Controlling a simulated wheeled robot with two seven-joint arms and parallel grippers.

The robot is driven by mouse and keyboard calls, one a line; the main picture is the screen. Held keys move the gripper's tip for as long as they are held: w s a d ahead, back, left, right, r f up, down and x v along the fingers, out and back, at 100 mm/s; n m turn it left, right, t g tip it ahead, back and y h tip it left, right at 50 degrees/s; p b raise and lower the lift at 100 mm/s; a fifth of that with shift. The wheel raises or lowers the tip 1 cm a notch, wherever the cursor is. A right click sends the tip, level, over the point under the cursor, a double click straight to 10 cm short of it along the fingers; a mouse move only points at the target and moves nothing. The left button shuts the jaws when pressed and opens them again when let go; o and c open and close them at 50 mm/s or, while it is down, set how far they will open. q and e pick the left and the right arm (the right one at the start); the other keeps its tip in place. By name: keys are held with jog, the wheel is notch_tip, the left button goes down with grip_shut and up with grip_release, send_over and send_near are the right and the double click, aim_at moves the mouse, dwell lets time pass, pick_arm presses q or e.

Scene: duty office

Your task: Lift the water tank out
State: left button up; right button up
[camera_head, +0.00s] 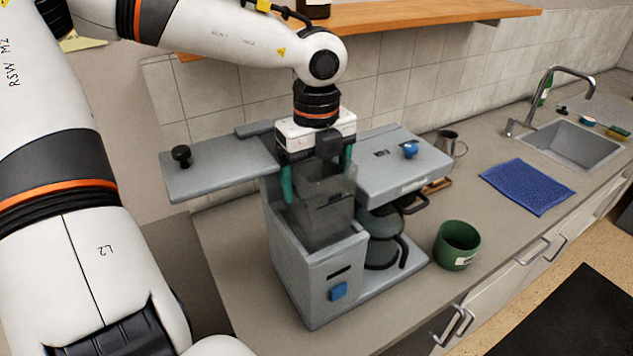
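The coffee machine (325,280) is a grey box on the counter, with its left lid (220,168) swung out to the left. The water tank (322,222) is dark and see-through and sits upright in the machine's left bay. Its lower part is hidden by the front wall. My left gripper (318,178) points down over the tank, its teal fingers wide apart, one near each side of the tank's top. Contact between fingers and tank cannot be made out. My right gripper is not in view.
A glass jug (380,240) stands in the machine's right half, under a grey cover with a blue knob (410,150). A green mug (457,245) stands to the right. A metal pitcher (447,143), blue mat (527,186) and sink (570,145) lie further right. A wooden shelf (420,14) hangs above.

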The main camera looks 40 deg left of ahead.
pick_arm(q)
jog(key=c, duration=1.1)
jog(key=shift+r, duration=0.1)
